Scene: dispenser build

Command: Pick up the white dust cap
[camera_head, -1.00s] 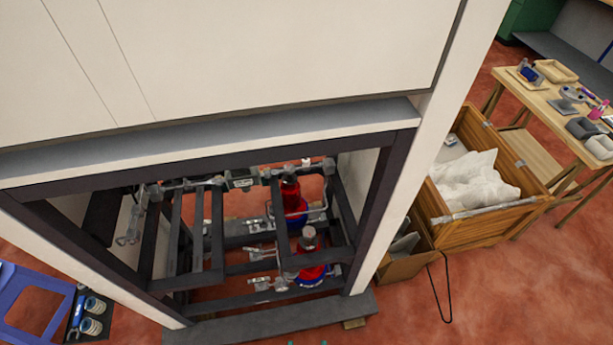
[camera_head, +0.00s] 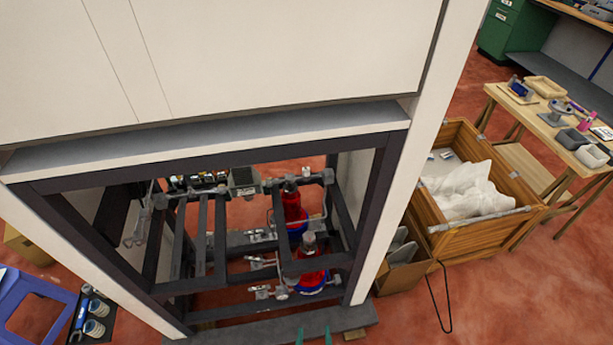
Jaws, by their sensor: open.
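I cannot pick out the white dust cap for certain. Two red cylinders stand inside the dark open frame of the white cabinet, one farther back (camera_head: 291,203) and one nearer (camera_head: 310,275). Each has a greyish top fitting, too small to tell in detail. The rest of my gripper is out of view.
The white cabinet (camera_head: 250,60) fills the upper middle, with dark bars (camera_head: 220,235) below it. A wooden crate (camera_head: 480,232) with white sheeting stands to the right, near a workbench (camera_head: 545,125). A black tray (camera_head: 78,325) with white-topped cylinders lies lower left beside a blue frame (camera_head: 30,290).

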